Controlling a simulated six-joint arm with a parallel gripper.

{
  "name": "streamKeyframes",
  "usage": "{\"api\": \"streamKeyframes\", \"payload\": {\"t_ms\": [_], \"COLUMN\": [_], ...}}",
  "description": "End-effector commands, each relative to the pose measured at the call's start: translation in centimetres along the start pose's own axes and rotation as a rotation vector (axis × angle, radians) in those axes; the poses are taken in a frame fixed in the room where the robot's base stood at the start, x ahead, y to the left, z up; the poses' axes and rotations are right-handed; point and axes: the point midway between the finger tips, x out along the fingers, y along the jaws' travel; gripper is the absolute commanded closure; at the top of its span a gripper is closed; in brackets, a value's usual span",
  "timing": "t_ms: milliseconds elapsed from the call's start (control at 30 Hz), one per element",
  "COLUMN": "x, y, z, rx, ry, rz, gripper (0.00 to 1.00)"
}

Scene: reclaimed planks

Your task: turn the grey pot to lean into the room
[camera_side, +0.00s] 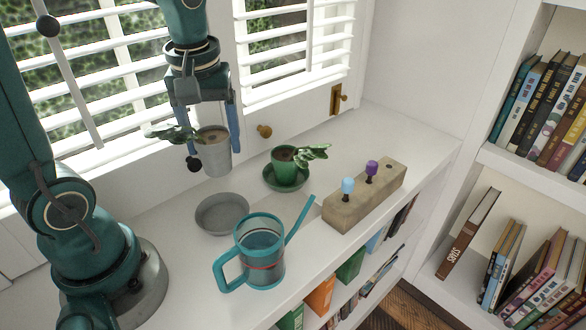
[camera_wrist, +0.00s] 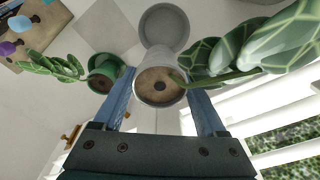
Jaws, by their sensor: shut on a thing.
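The grey pot (camera_side: 216,158) is upright between the fingers of my gripper (camera_side: 213,148), which is shut on it. It appears raised above the sill top, apart from the grey saucer (camera_side: 222,213). Its leafy plant (camera_side: 172,132) leans left along the window blinds in the side view. In the wrist view the grey pot (camera_wrist: 160,87) sits between my blue fingers, with its stem and large leaves (camera_wrist: 245,50) reaching right, toward the blinds. The empty grey saucer (camera_wrist: 164,25) shows just beyond the pot there.
A green pot (camera_side: 284,164) with a plant leaning right stands on a green saucer (camera_side: 286,181). A teal watering can (camera_side: 262,262) stands in front. A block (camera_side: 365,195) holds blue-handled and purple-handled tools. Blinds (camera_side: 110,85) are close behind; bookshelves stand right.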

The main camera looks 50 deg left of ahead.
Motion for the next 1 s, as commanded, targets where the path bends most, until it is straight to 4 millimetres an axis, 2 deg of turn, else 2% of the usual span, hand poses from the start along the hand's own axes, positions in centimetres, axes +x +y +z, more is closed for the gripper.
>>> {"api": "streamKeyframes", "payload": {"t_ms": [133,300,500,1000], "x": [2.7,5.4,6.5,9.1], "y": [0.0,-0.3,-0.5,-0.5], "z": [0.4,1.6,2.5,2.9], "rx": [-0.217,-0.365,-0.354,-0.35], "ry": [-0.006,-0.005,-0.002,-0.001], "rz": [-0.033,-0.051,-0.045,-0.045], "gripper": [1.0,1.0,1.0,1.0]}}
